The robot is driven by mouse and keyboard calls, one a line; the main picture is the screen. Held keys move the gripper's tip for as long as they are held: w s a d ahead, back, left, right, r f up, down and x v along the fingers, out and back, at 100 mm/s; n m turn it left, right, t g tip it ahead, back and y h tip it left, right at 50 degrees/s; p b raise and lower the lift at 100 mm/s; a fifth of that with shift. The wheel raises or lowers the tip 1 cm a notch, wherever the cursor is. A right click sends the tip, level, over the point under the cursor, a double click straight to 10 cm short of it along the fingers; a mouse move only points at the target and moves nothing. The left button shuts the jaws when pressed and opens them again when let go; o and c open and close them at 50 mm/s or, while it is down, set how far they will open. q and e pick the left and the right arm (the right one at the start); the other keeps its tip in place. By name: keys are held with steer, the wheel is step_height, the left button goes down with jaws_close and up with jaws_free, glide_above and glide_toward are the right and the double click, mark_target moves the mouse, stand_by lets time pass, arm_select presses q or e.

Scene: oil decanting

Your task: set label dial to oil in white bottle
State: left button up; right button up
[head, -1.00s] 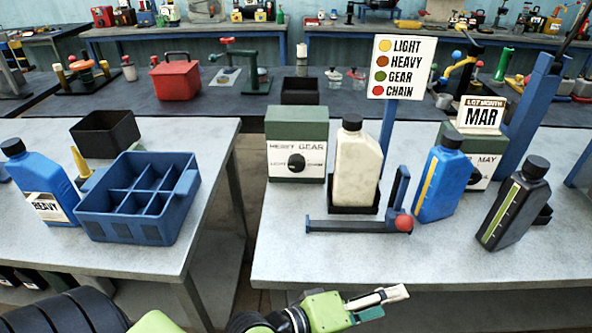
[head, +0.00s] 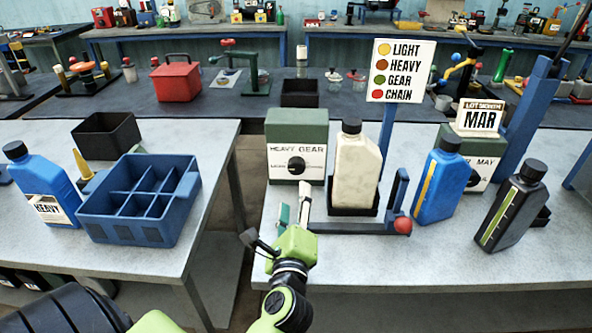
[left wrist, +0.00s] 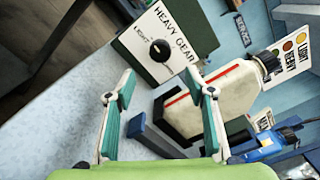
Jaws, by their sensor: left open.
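The label dial is a black knob (head: 297,164) on the front of a green and white box (head: 296,130). The words HEAVY, GEAR, LIGHT and CHAIN surround it; I cannot tell surely where it points. The dial also shows in the left wrist view (left wrist: 159,50). The white bottle (head: 356,170), black-capped, stands upright in a black holder right of the box. In the left wrist view the bottle (left wrist: 225,100) shows a red stripe. My left gripper (head: 294,208) is open and empty, in front of and below the dial, apart from it. My right gripper is not in view.
A sign (head: 397,70) pairs yellow with LIGHT, brown with HEAVY, green with GEAR and red with CHAIN. A blue bar and lever with a red ball (head: 403,225) lies before the white bottle. Blue (head: 439,185) and black (head: 511,210) bottles stand at right.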

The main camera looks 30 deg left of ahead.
mark_target(296, 169)
arm_select(q)
steer(key=p+x, duration=0.2)
steer(key=x, duration=0.9)
steer(key=shift+w, duration=0.15)
steer(key=c, duration=1.1)
